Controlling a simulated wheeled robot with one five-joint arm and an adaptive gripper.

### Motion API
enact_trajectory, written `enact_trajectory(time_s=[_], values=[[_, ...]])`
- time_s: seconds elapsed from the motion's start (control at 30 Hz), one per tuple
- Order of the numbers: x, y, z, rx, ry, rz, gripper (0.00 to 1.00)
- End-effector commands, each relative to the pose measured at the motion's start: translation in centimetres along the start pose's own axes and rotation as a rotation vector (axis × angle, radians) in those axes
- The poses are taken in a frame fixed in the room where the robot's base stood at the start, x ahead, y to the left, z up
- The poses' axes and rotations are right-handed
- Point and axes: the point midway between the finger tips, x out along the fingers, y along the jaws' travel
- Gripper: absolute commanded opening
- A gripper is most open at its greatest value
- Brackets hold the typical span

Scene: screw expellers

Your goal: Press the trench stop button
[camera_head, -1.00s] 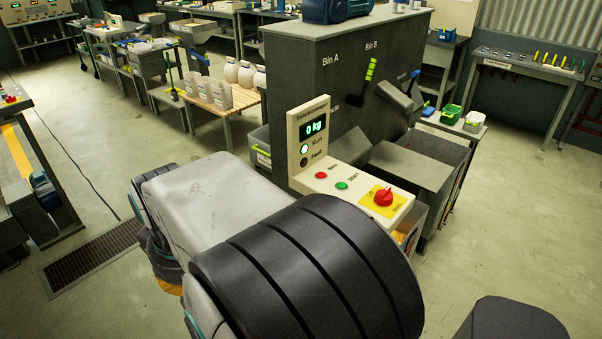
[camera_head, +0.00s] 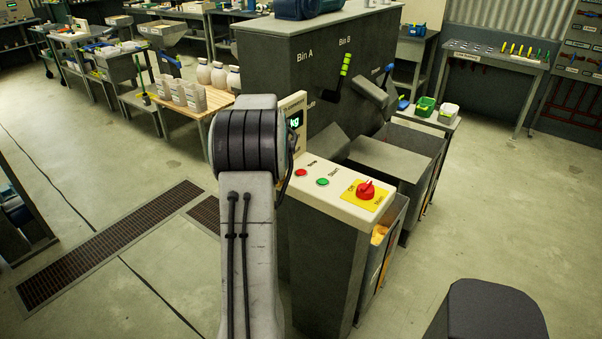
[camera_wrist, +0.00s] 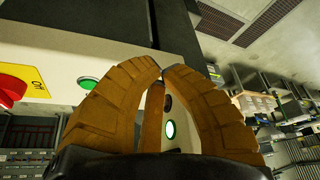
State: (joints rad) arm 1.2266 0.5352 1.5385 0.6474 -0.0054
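The control panel (camera_head: 340,205) is a cream sloped box with a red stop button (camera_head: 301,173), a green Start button (camera_head: 322,181) and a red rotary switch (camera_head: 366,189) on a yellow plate. In the wrist view, my gripper (camera_wrist: 162,70) has its brown fingers with tips together and nothing visible between them. The green button (camera_wrist: 88,83) and red switch (camera_wrist: 12,88) show to the left of the fingers. In the head view my arm hides my gripper.
The panel's upright display (camera_head: 294,121) is partly covered by my arm. A grey hopper cabinet (camera_head: 290,60) with levers stands behind. Floor grating (camera_head: 105,245) lies left, with open floor around it.

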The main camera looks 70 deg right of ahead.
Motion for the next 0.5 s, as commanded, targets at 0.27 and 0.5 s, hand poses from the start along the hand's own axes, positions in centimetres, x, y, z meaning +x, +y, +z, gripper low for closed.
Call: enact_trajectory(time_s=[0.27,0.5], values=[[1.5,5.3,-8.0,0.071,0.201,0.043,0.00],[0.3,6.6,-12.3,0.079,0.333,0.058,0.00]])
